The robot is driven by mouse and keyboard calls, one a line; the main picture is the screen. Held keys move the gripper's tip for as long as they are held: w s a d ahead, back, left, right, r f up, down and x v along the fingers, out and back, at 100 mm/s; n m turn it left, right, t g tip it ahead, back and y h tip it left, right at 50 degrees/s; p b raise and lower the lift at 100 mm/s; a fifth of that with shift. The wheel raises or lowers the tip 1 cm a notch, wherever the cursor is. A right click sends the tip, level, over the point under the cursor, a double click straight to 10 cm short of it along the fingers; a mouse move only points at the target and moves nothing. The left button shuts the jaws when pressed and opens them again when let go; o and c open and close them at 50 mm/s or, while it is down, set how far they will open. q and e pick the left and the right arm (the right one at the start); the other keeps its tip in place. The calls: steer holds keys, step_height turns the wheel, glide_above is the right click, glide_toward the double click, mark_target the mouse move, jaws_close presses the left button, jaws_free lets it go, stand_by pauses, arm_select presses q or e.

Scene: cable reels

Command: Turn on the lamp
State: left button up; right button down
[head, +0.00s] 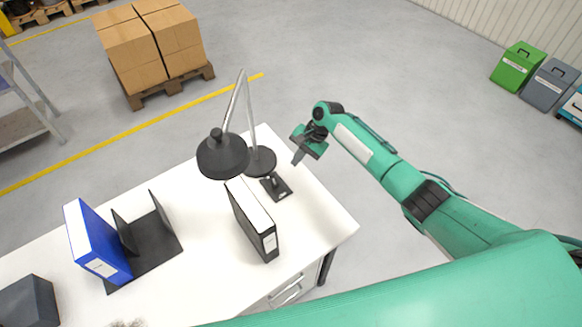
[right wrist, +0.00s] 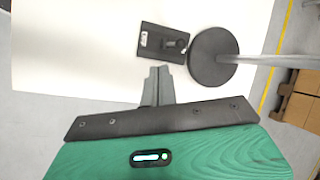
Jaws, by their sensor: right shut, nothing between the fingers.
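A desk lamp with a black shade (head: 222,155), a bent silver arm and a round black base (head: 261,161) stands at the far end of the white desk (head: 190,220). A small black plate with a raised lever-like part, the switch (head: 276,186), lies next to the base. In the right wrist view the switch (right wrist: 163,43) is just ahead of the fingers, with the lamp base (right wrist: 213,58) to its right. My right gripper (head: 297,160) is shut and empty, above the desk's right edge, apart from the switch. My left gripper is not in view.
A black binder (head: 252,220) stands close to the lamp and switch. A blue binder (head: 95,245) leans by a black bookend (head: 150,245). A dark box (head: 30,303) sits at lower left. Cardboard boxes (head: 150,45) and bins (head: 517,66) stand on the floor beyond.

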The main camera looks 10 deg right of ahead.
steer(key=r, duration=0.1)
steer(key=w+d+r+b, duration=0.1)
steer(key=r, duration=0.1)
steer(key=d+r, duration=0.1)
steer(key=r, duration=0.1)
steer(key=shift+w+r, duration=0.15)
steer(key=shift+w, duration=0.15)
